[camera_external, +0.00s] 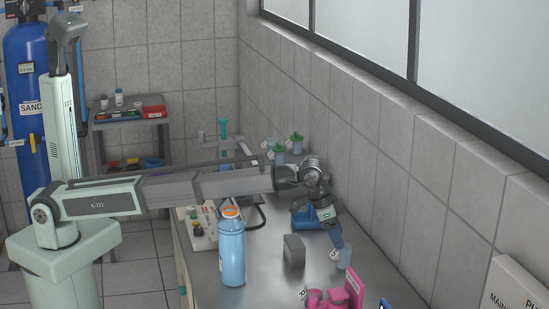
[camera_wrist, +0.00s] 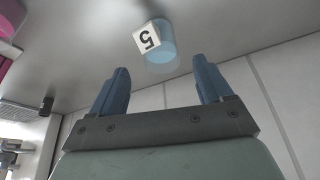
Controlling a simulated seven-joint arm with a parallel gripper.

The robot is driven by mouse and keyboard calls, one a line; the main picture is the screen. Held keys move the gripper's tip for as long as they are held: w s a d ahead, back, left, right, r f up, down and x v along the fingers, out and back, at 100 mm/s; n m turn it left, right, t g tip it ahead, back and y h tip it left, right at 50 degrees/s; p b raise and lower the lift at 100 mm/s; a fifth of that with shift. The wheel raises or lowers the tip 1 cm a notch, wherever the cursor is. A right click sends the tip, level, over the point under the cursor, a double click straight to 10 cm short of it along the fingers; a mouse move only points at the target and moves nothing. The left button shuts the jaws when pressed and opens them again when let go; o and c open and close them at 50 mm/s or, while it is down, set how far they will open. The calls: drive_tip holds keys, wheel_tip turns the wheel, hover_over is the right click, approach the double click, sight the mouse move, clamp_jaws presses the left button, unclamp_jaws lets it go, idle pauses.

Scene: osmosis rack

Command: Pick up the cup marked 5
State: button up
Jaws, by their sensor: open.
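The cup marked 5 (camera_wrist: 160,54) is a light blue cup with a white label reading 5, standing on the grey bench. In the wrist view it is at the top middle, just beyond and between the fingertips. My gripper (camera_wrist: 164,78) has two blue fingers spread apart with nothing between them. In the external view the cup (camera_external: 345,258) stands near the wall side of the bench, and my gripper (camera_external: 338,243) is right above or beside it. Whether they touch I cannot tell.
A grey block (camera_external: 294,250) and a blue bottle with an orange cap (camera_external: 232,252) stand left of the cup. Pink items (camera_external: 328,298) are nearer the front. The tiled wall (camera_external: 420,220) runs close on the right. Green-topped containers (camera_external: 296,142) stand at the back.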

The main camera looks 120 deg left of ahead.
sight(344, 254)
drive_tip(key=shift+x, duration=4)
drive_tip(key=shift+s, duration=0.15)
drive_tip(key=c, duration=1)
drive_tip(key=shift+c, duration=0.2)
